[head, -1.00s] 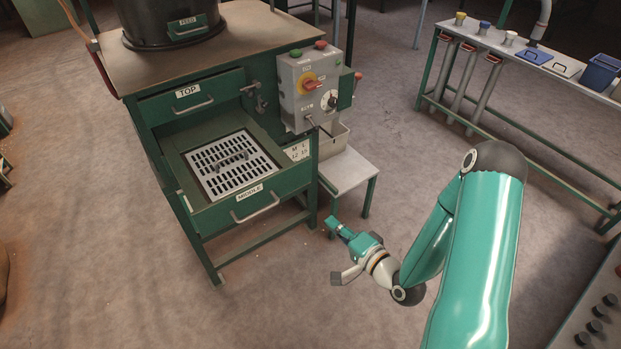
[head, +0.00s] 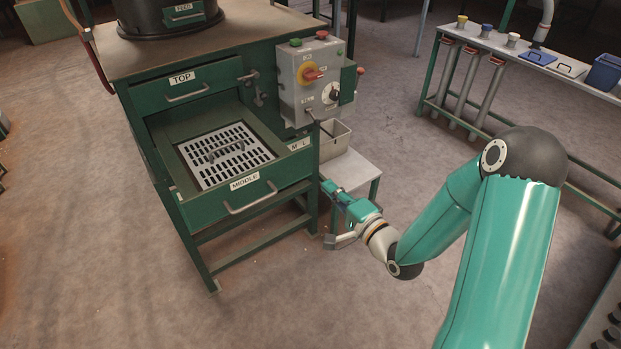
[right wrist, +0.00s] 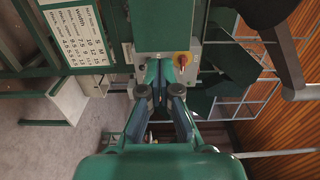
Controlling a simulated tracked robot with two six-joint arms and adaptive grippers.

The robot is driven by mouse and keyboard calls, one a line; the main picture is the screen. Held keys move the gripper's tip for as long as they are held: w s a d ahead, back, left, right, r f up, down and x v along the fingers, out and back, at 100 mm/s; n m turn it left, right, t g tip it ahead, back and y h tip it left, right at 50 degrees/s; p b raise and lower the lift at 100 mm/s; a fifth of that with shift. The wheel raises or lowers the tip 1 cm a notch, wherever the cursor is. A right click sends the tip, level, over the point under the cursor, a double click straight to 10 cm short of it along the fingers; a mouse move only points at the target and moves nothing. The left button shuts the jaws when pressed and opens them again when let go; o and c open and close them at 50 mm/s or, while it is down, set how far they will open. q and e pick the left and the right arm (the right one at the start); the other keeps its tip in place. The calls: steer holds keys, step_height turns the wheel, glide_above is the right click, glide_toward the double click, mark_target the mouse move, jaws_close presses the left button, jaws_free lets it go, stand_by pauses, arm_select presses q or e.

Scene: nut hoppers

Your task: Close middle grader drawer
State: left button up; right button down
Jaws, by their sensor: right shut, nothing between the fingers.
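The middle grader drawer (head: 216,214), green with a MIDDLE label and a bar handle (head: 250,198), stands pulled out of the green grader cabinet. A slotted light grey screen (head: 226,157) lies inside it. My right gripper (head: 327,187) is shut and empty, to the right of the drawer front and apart from the handle in the head view. Its fingers also show together in the right wrist view (right wrist: 160,88), pointing towards the machine. My left gripper is not in view.
The TOP drawer (head: 205,90) above is shut. A grey control box (head: 312,80) with a red-yellow switch is on the cabinet's right. A bin (head: 334,139) and small table (head: 352,172) stand beside it. Floor in front is clear.

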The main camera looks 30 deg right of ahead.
mark_target(305, 164)
steer(key=w, duration=0.2)
steer(key=w+p, duration=0.1)
steer(key=w, duration=0.1)
steer(key=w+p, duration=0.1)
steer(key=w, duration=0.2)
steer(key=shift+a+r, duration=0.15)
steer(key=shift+r, duration=0.1)
steer(key=shift+w+f+p, duration=0.15)
steer(key=shift+w+p, duration=0.2)
steer(key=shift+w, duration=0.15)
